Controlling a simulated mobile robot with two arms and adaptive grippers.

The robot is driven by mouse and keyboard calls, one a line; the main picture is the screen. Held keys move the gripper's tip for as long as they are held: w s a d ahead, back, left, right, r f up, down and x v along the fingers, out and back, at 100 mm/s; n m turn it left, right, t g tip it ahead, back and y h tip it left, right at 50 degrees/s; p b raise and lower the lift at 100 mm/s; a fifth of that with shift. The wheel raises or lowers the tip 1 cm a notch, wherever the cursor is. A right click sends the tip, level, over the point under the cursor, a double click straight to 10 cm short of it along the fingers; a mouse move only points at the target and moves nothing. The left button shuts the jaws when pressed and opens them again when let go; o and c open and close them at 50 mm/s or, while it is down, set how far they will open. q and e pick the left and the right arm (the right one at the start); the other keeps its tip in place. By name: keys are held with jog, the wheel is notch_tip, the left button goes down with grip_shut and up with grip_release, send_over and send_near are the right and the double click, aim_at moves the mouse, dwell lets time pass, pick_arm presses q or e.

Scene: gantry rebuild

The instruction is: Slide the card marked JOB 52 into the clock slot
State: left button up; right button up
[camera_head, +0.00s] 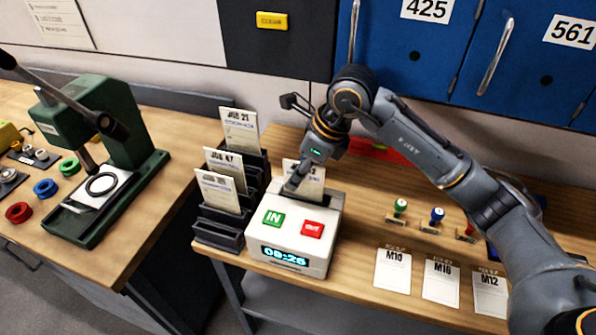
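The time clock (293,259) is a white box with a green IN button, a red button and a display reading 08:26. A pale card (316,186) stands upright at its top rear, lower part hidden by the clock. Its heading is mostly covered by my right gripper; only a final "2" seems to show, so I cannot confirm JOB 52. My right gripper (293,186) points down over the clock's top, in front of the card. Its fingers look close together, but whether they grip the card is hidden. My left gripper is out of view.
A dark stepped rack (220,239) left of the clock holds cards, including JOB 21 (240,132) and JOB 47. A green press (98,150) stands on the left bench (165,207), across a gap.

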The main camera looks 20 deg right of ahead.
jog(key=v, duration=1.1)
jog(key=shift+s+d+r, duration=0.1)
jog(key=shift+r, duration=0.25)
